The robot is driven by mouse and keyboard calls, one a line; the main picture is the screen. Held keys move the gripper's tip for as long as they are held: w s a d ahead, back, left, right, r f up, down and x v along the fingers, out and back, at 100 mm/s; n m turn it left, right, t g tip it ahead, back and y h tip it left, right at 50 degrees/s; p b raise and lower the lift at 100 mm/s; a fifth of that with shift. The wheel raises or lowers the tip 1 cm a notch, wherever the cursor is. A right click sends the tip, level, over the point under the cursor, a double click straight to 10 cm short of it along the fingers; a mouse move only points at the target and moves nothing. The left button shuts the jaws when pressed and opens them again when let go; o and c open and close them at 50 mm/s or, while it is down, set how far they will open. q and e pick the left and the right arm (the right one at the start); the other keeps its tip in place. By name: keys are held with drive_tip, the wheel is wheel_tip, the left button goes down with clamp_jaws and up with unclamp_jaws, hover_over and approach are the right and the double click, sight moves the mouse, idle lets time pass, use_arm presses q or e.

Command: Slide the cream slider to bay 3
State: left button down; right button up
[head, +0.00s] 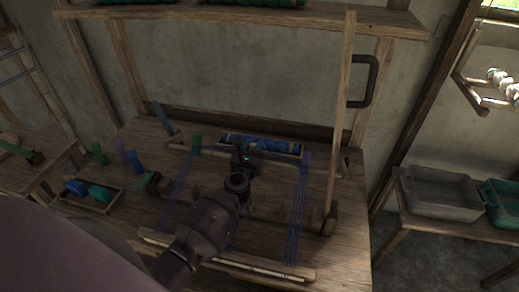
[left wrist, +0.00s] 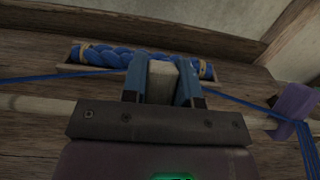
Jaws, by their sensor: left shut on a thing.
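My left gripper (head: 246,158) is over the loom's cross rail (head: 276,154), in its middle stretch. In the left wrist view its two blue fingers (left wrist: 162,84) are shut on the cream slider (left wrist: 163,82), a pale block between them. The gripper hides the slider in the head view. A purple slider (head: 306,158) is on the rail to the right, and it also shows in the left wrist view (left wrist: 292,104). A green slider (head: 196,143) is on the rail to the left. I cannot make out bay marks. My right gripper is not in view.
Blue threads run down at the left and right (head: 297,210). A tall wooden lever (head: 340,120) stands at the right. A small tray (head: 92,206) and loose spools are on the left.

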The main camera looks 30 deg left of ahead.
use_arm(q)
drive_tip(key=shift+s+a, duration=0.15)
drive_tip(key=shift+a, duration=0.45)
drive_tip(key=c, duration=0.9)
unclamp_jaws()
drive_tip(key=v, duration=1)
drive_tip(key=shift+s+d, duration=0.2)
drive_tip(key=shift+s, duration=0.15)
